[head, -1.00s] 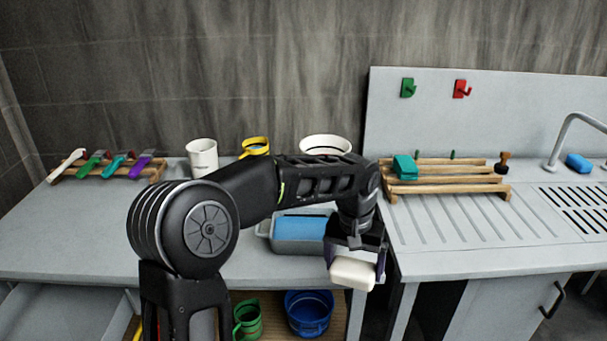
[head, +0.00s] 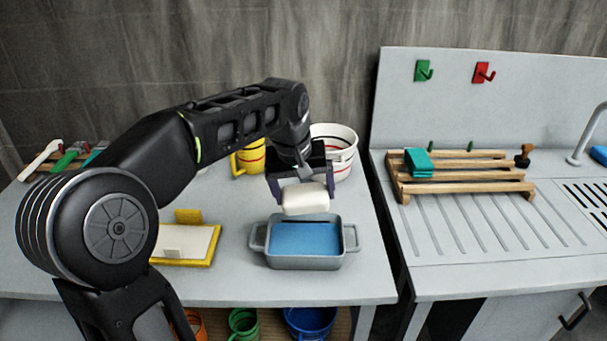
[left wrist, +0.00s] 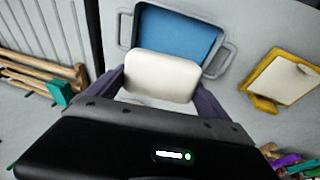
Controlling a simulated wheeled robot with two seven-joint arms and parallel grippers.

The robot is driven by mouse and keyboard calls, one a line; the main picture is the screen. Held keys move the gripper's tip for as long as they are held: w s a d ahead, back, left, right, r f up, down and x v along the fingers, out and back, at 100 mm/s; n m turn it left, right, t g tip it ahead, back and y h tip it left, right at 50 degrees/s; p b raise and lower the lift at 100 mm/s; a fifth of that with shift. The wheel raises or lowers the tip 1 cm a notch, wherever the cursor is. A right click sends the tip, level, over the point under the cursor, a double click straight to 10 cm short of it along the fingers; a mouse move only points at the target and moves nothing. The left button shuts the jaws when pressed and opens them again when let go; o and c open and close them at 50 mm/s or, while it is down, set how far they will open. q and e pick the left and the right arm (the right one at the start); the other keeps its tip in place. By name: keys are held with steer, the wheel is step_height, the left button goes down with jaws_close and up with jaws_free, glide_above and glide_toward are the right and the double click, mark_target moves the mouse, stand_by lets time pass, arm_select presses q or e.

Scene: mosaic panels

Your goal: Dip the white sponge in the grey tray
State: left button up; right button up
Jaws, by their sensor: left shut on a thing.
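The white sponge (head: 305,199) is held between the fingers of my left gripper (head: 303,190), which points down. It is above the back part of the grey tray (head: 306,262), apart from it. The tray has two side handles and blue liquid inside. In the left wrist view the sponge (left wrist: 161,77) shows between the fingers and covers part of the near side of the tray (left wrist: 124,30). My right gripper is not in view.
A yellow-framed white board (head: 185,262) lies left of the tray. A white bucket (head: 345,143) and a yellow mug (head: 249,160) stand behind. A wooden rack (head: 460,187) with a teal sponge (head: 418,162) is on the right counter. The table is clear in front of the tray.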

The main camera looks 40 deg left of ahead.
arm_select(q)
steer(key=shift+w+a, duration=0.15)
steer(key=shift+s+d+r, duration=0.15)
steer(key=shift+s+d, duration=0.05)
steer(key=shift+w+a+f, duration=0.1)
steer(key=shift+f, duration=0.1)
step_height(320, 180, down, 11)
steer(key=b, duration=0.9)
steer(key=shift+f, duration=0.1)
stand_by(0.5)
steer(key=shift+s+a, duration=0.5)
steer(key=shift+a, duration=0.05)
steer(key=shift+w+d, duration=0.1)
stand_by(0.3)
steer(key=shift+w+d, duration=0.35)
steer(key=shift+d, duration=0.15)
steer(key=shift+a, duration=0.1)
stand_by(0.3)
